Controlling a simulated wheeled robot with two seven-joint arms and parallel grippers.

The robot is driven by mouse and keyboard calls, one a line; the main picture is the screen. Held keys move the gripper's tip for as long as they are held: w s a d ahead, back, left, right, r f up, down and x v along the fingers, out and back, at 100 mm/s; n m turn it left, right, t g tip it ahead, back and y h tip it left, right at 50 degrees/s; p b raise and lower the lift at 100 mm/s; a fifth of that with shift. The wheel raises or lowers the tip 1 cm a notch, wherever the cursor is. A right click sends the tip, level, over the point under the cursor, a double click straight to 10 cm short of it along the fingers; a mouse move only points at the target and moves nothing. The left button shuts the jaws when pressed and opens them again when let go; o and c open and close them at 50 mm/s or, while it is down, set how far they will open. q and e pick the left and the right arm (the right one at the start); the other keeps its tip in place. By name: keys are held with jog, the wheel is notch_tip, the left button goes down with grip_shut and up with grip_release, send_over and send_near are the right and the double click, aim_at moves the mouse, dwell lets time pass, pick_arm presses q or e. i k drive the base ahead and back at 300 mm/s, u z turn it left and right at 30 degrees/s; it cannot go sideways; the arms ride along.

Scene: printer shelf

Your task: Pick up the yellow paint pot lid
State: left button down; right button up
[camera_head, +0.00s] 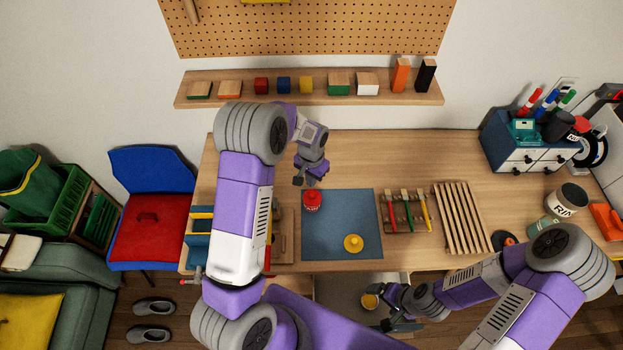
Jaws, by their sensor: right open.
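A round yellow lid with a small knob (353,243) lies on the blue mat (340,215) near its front edge. Another round yellow item (369,300) is lower down, below the table's front edge; I cannot tell if it is a pot or a lid. My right gripper (379,307) is open beside this lower yellow item, with no clear hold on it. A red lidded item (312,200) stands at the mat's back left. My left gripper (305,183) is just above and behind the red item, its fingertips apart and apparently empty.
A rack with coloured tools (407,211) and a slatted wooden rack (462,217) stand right of the mat. A blue drawer unit (500,140) is at the back right. A shelf with blocks (310,99) runs along the wall. The table behind the mat is clear.

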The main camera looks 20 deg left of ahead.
aim_at(353, 244)
jog(key=k, duration=1)
